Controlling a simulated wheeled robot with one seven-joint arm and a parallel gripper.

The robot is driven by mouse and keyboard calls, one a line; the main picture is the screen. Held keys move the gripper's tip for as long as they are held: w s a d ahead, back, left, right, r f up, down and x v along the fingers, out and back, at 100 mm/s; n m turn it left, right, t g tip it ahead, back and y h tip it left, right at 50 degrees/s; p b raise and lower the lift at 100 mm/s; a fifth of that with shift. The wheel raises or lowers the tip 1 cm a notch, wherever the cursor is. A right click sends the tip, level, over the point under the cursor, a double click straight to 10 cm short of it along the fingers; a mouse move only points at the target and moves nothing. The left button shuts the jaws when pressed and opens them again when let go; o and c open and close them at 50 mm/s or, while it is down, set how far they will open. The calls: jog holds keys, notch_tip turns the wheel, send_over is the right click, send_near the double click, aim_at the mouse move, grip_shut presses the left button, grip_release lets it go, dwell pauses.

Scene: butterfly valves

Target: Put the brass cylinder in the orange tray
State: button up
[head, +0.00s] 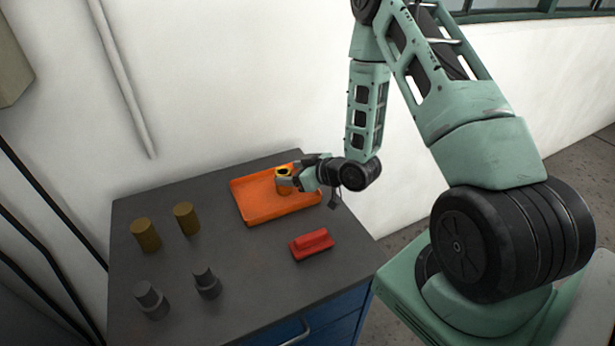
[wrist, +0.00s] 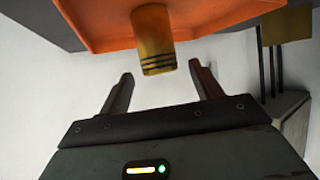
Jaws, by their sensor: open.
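The orange tray (head: 262,217) lies at the back right of the dark worktop. The brass cylinder (head: 284,187) stands in its back part, partly hidden by my gripper (head: 289,176). In the wrist view the cylinder (wrist: 155,40), with dark bands near one end, rests against the tray (wrist: 100,22). My gripper (wrist: 161,72) is open there, one finger on each side of the line of the cylinder. The banded end lies near the fingertips, with a visible gap to both fingers.
Two brown cylinders (head: 145,235) (head: 186,218) stand on the left of the worktop (head: 235,280). Two grey stepped pieces (head: 151,300) (head: 206,283) stand in front of them. A red block with a handle (head: 311,244) lies in front of the tray. A white wall rises behind.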

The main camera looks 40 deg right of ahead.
jog(key=b+v, duration=0.2)
jog(key=v, duration=0.4)
jog(key=s+a+r+n+g+h, duration=0.1)
jog(key=s+a+r+g, duration=0.25)
jog(key=a, duration=0.55)
jog(key=s+a+r+n+g+h, duration=0.1)
jog(key=s+a+r+n+g, duration=0.2)
jog(key=a, duration=0.5)
jog(key=s+a+r+g, duration=0.2)
jog(key=s+a+r, duration=0.1)
jog(key=s, duration=0.6)
jog(key=s+a+r+g+h+b, duration=0.1)
jog(key=s+a+r+g, duration=0.2)
jog(key=s, duration=0.6)
jog(key=shift+a+g+h, duration=0.3)
jog(key=shift+a+g, duration=0.05)
jog(key=shift+a, duration=0.45)
